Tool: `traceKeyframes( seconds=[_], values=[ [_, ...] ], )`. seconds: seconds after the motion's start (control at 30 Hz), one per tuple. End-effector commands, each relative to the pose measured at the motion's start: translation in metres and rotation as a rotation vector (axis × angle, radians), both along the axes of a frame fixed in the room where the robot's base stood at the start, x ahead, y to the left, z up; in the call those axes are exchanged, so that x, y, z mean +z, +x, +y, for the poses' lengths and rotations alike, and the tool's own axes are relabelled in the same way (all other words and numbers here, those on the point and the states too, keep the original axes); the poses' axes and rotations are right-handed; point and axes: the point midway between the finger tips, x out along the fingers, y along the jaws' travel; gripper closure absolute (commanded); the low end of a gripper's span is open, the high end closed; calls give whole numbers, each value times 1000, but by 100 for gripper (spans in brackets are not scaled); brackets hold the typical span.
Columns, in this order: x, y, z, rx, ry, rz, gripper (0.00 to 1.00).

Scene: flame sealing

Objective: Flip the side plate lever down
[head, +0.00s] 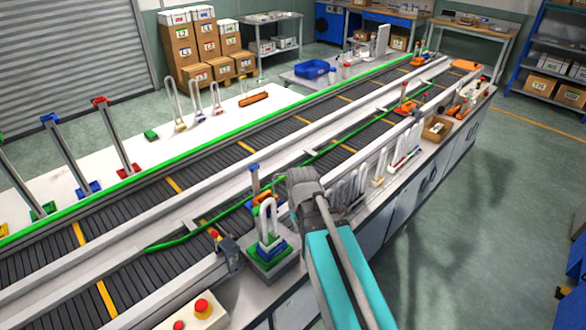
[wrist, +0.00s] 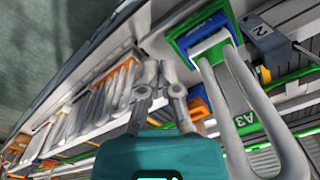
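A station with a green and blue base (head: 268,252) stands at the conveyor's near edge, with a pale U-shaped lever (head: 268,215) rising upright from it. In the wrist view the lever (wrist: 245,100) is large on the right, and its green and blue base (wrist: 205,40) is at the top. I cannot tell for certain which part is the side plate lever. My gripper (wrist: 156,70) is left of this lever in the wrist view, apart from it. Its fingertips come together with nothing seen between them. In the head view my arm hides the fingertips.
A grey block marked 2 (wrist: 264,38) sits beside the base. More pale U-shaped handles (head: 360,185) line the near edge to the right. A control box with red buttons (head: 195,312) is at the lower left. The floor (head: 450,220) at right is open.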

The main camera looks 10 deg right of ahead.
Motion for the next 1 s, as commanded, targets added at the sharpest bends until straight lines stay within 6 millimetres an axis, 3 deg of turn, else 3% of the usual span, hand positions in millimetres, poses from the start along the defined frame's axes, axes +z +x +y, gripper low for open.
traceKeyframes(
  seconds=[0.03, 0.37, 0.6, 0.8, 1.0],
  values=[
    [10, 20, -3, -23, 7, -1, 100],
    [53, 132, -31, -222, 80, -4, 100],
    [85, 212, -61, -375, 137, -1, 100],
    [102, 258, -82, -471, 173, 1, 100],
    [109, 278, -92, -515, 192, 4, 100]
  ],
)
